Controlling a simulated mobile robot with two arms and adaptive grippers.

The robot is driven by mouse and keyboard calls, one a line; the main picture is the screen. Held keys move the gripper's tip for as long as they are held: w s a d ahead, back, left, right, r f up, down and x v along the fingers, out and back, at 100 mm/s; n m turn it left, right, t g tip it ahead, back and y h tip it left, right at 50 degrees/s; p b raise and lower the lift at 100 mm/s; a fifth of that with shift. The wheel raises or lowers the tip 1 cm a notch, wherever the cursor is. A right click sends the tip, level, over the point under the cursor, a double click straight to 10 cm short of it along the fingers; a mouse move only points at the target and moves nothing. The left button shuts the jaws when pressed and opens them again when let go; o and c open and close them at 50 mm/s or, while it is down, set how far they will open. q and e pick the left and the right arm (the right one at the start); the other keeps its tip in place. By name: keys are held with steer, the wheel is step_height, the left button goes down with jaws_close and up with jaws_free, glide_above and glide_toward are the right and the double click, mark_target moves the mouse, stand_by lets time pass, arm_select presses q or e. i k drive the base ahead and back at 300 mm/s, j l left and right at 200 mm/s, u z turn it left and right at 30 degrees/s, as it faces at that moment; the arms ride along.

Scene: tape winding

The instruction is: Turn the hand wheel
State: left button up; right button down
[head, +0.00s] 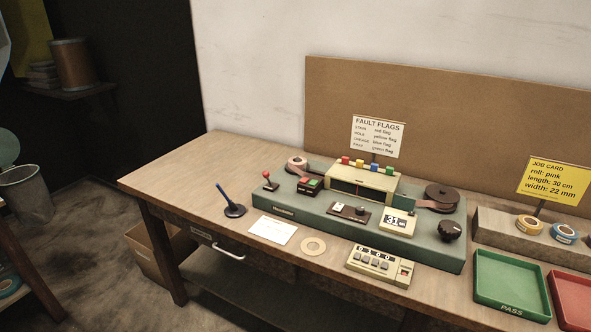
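In the head view, a green tape-winding machine (330,226) stands on the wooden workbench (190,171). A black round knob (452,230) sits at the right front of its top, and appears to be the hand wheel. It is unobstructed. Its turn angle is hard to read. A dark brown reel (442,195) lies behind it, and a small pinkish roll (297,163) sits at the machine's left end. A display showing 31 (397,221) is just left of the knob. Neither of my grippers is in view.
A red-topped lever (268,181), a blue pen in a stand (230,202) and a keyed counter box (381,264) are near the machine. A green PASS tray (511,284) and a red tray (573,298) lie right. The bench's left end is clear.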

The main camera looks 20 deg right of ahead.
mark_target(449, 230)
steer(key=z, duration=1.7)
steer(key=k+l, duration=0.05)
steer(key=l, duration=0.05)
